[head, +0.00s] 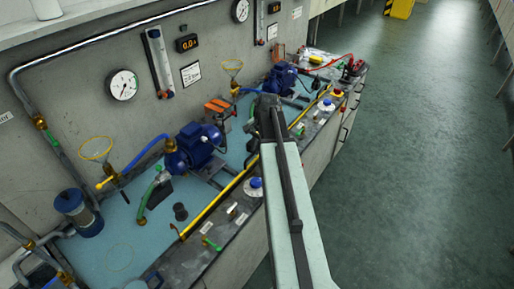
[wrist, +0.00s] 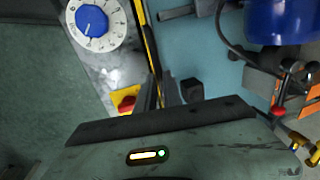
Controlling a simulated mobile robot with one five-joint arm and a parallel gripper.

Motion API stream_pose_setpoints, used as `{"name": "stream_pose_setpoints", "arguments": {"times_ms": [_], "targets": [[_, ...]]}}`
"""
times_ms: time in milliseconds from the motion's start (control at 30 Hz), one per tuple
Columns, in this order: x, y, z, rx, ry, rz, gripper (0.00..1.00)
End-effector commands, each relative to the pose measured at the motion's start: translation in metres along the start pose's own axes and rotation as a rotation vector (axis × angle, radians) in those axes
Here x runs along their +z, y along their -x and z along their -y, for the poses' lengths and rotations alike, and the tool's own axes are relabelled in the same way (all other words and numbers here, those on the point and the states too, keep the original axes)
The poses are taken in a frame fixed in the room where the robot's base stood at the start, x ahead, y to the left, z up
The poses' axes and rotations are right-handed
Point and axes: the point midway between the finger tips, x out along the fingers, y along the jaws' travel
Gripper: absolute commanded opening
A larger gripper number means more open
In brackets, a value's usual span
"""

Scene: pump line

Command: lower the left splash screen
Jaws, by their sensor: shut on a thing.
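A long yellow bar (head: 215,204) runs along the front of the blue bench top in the head view; I take it for the edge of the left splash screen. The panel itself is not clearly visible, and I cannot tell its tilt. In the wrist view the yellow and black bar (wrist: 150,45) runs down to my fingers. My gripper (head: 268,106) is over the bar's line, and its dark fingers (wrist: 160,92) are shut on the bar there. My gripper and arm hide part of the bar in the head view.
A blue pump (head: 195,148) stands behind the bar, with a second blue pump (head: 283,78) farther off. The green floor (head: 420,140) at right is clear.

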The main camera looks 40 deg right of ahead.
Motion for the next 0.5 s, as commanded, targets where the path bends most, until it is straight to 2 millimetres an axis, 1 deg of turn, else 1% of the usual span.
{"name": "stream_pose_setpoints", "arguments": {"times_ms": [33, 100, 167, 467, 500], "targets": [[0.000, -0.016, -0.002, -0.003, 0.000, -0.002, 0.00], [-0.001, -0.028, -0.004, -0.003, 0.000, -0.002, 0.00], [-0.001, -0.034, -0.006, -0.003, 0.000, -0.002, 0.00], [0.000, -0.032, -0.006, -0.001, 0.000, -0.001, 0.00], [0.000, -0.032, -0.006, -0.001, 0.000, 0.000, 0.16]]}}
